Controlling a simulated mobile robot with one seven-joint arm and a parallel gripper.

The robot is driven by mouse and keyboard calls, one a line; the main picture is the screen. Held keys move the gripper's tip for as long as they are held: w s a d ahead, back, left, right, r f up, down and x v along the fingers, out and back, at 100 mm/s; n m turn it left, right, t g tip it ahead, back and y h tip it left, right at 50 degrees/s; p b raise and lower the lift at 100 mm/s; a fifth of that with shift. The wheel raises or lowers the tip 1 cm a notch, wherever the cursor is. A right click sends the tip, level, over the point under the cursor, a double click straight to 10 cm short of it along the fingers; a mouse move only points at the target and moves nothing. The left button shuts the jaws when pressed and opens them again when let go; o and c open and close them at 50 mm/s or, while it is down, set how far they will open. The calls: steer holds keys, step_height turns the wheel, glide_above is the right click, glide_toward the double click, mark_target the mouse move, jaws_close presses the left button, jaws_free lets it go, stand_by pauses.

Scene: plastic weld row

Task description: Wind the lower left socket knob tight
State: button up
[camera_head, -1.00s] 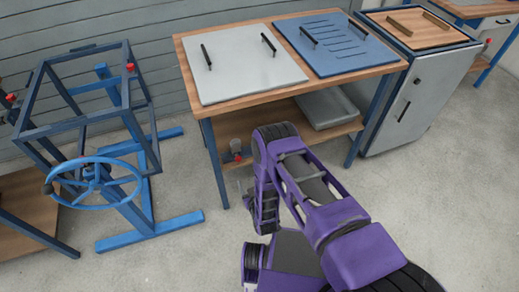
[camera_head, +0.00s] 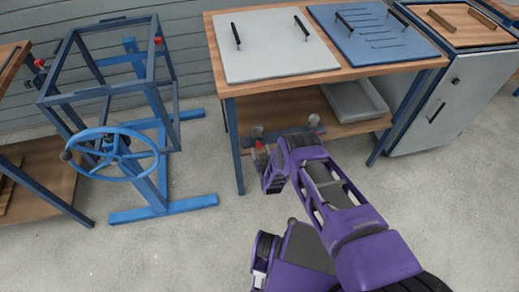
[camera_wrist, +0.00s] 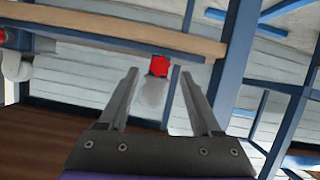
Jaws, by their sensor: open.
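A grey round knob (camera_head: 257,131) with a red part (camera_head: 259,145) is at the left end of the table's lower shelf in the head view. A second grey knob (camera_head: 314,120) stands to its right. In the wrist view, a red piece (camera_wrist: 159,66) with a blurred grey round part (camera_wrist: 152,96) appears between my fingers. My gripper (camera_wrist: 160,74) is open, one finger on each side; no contact is visible. In the head view, my gripper (camera_head: 268,172) is close in front of the left knob, its fingertips hard to make out.
The wooden table (camera_head: 300,82) carries a grey panel (camera_head: 270,45) and a blue panel (camera_head: 370,35). A grey tray (camera_head: 355,103) lies on the lower shelf. A blue frame (camera_head: 160,140) with a handwheel (camera_head: 110,155) stands left. Floor between is clear.

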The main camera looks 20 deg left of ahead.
mark_target(259, 145)
steer(key=shift+b+x, duration=0.45)
steer(key=shift+x, duration=1.1)
jaws_close()
